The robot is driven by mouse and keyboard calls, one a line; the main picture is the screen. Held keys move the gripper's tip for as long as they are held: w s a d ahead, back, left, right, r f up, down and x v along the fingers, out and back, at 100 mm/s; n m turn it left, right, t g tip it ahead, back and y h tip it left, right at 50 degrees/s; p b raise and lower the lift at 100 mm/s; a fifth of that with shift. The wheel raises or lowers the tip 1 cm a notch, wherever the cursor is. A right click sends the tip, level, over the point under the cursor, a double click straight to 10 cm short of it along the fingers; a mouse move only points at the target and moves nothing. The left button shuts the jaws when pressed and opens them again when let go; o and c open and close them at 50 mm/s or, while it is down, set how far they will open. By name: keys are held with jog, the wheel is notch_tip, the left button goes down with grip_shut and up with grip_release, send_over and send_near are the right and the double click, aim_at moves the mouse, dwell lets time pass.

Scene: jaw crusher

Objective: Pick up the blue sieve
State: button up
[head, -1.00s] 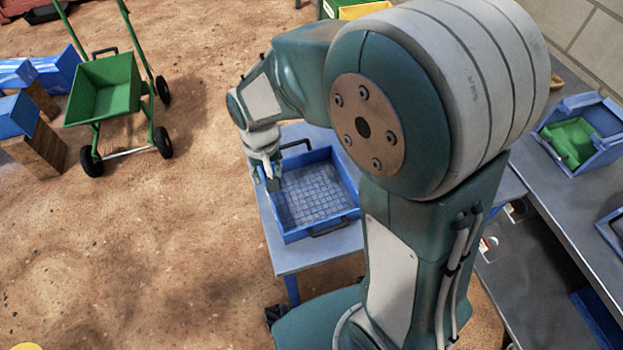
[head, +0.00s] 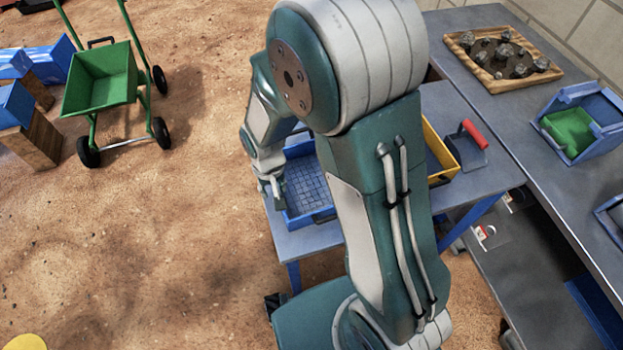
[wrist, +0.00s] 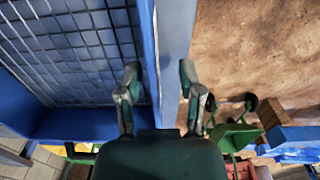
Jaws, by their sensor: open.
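The blue sieve (head: 303,190), a square tray with a gridded mesh floor, sits on a blue-legged grey table (head: 308,241). My arm hides its right part in the head view. My gripper (head: 274,188) is at the sieve's left side. In the wrist view my open gripper (wrist: 160,72) has one finger over the mesh side and the other over the table edge side. The sieve's blue wall (wrist: 148,45) runs between the fingers. I cannot tell whether either finger touches it.
A yellow bin (head: 440,150) and a red-handled scoop (head: 470,143) are on the table, right of my arm. A long grey bench (head: 500,120) stands at right with a wooden tray of rocks (head: 468,43). A green cart (head: 102,80) stands at left on open dirt.

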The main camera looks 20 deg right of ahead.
jog(key=shift+d, duration=0.1)
grip_shut()
jog(key=shift+d, duration=0.2)
jog(key=shift+r, duration=0.1)
